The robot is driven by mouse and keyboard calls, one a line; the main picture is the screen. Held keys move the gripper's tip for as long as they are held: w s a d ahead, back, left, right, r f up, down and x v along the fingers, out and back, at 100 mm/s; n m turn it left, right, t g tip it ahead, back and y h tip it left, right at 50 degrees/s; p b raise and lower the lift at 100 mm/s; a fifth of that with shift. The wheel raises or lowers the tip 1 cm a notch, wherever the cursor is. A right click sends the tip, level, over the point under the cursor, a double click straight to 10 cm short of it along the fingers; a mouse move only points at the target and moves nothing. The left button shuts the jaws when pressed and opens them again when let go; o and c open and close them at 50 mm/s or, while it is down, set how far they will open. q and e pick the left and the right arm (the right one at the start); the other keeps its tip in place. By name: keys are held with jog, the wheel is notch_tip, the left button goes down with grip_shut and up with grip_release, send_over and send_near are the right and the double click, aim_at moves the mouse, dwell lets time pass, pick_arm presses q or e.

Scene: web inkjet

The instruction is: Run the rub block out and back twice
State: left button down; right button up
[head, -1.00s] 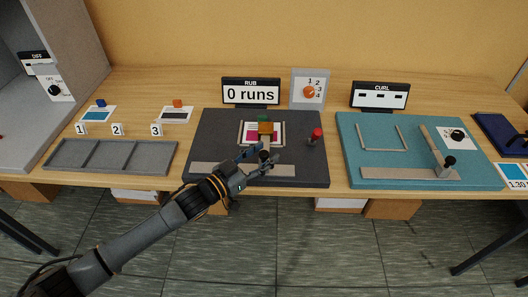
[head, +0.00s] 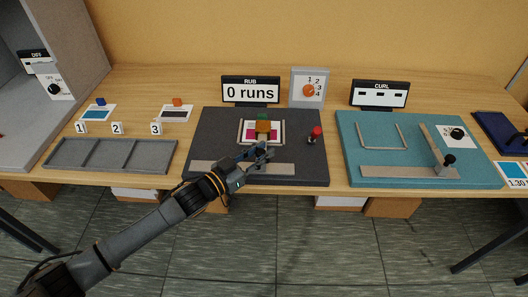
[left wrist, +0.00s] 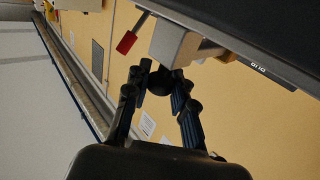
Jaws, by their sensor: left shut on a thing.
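The rub block (head: 263,127), orange with some green at its top, sits over the framed print patch on the dark rub board (head: 220,125). My left gripper (head: 262,150) is at the near side of the block, just above the board. In the left wrist view its fingers (left wrist: 160,80) are closed around a round black knob (left wrist: 160,77) beside a grey block-like part. In the head view the gripper hides the knob. The RUB display (head: 250,92) reads "0 runs". My right gripper is not in view.
A red-topped lever (head: 316,133) stands on the board right of the patch. A dial panel (head: 308,88) marked 1 to 4 stands behind. The teal CURL board (head: 350,140) is to the right, a grey three-part tray (head: 110,156) to the left.

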pick_arm(q)
jog(key=a, duration=1.8)
jog(key=shift+w, duration=0.3)
jog(key=c, duration=1.1)
grip_release()
jog(key=shift+s+a, duration=0.1)
jog(key=v, duration=1.2)
jog(key=shift+f, duration=0.1)
